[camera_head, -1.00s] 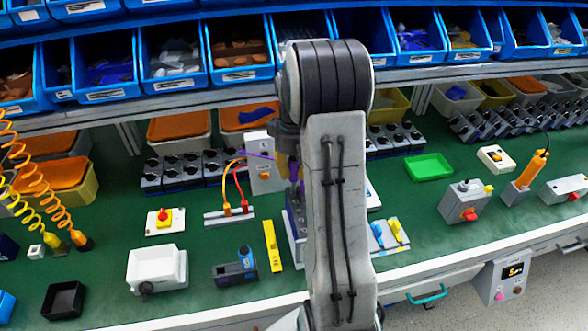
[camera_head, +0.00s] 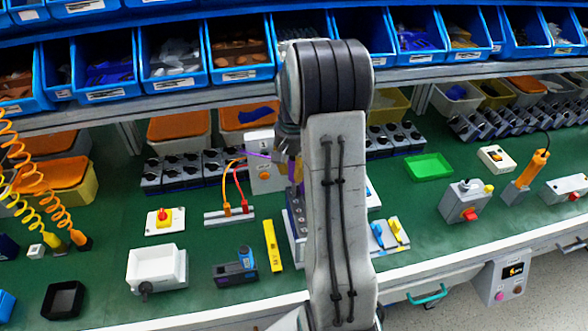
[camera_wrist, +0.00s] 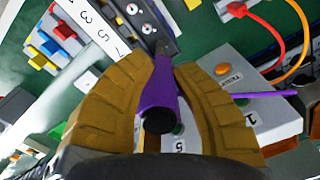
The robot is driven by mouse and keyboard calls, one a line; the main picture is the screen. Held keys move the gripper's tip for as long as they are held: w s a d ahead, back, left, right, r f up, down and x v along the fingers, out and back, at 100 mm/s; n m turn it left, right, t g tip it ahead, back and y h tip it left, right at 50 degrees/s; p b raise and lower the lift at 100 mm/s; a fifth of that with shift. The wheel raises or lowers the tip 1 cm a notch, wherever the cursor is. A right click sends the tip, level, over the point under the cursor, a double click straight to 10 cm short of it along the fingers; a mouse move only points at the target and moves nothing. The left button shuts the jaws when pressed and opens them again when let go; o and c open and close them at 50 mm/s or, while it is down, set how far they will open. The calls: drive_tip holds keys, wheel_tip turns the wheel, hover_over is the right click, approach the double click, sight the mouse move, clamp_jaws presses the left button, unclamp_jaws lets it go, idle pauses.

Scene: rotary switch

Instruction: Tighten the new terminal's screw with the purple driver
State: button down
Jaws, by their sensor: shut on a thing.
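My gripper (camera_wrist: 160,75) is shut on the purple driver (camera_wrist: 158,95), with a yellow-brown finger on either side of the handle. The driver's shaft points at a dark terminal strip (camera_wrist: 143,18) with round silver screws. I cannot tell whether the tip sits in a screw. A thin purple wire (camera_wrist: 265,95) runs out to the right from behind the right finger. In the head view, the driver (camera_head: 297,172) shows in part beside my arm. The strip's box (camera_head: 293,222) stands below it, mostly hidden by my arm.
A grey box with an orange button (camera_wrist: 222,69) is close to the right finger. Red and orange leads (camera_head: 238,190) stand on a small block to the left. A yellow level (camera_head: 273,245) lies in front. Blue and yellow levers (camera_head: 388,233) are on the right.

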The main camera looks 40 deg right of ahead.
drive_tip(key=shift+m, duration=0.7)
drive_tip(key=shift+r+p, duration=2.4)
drive_tip(key=shift+r, duration=0.65)
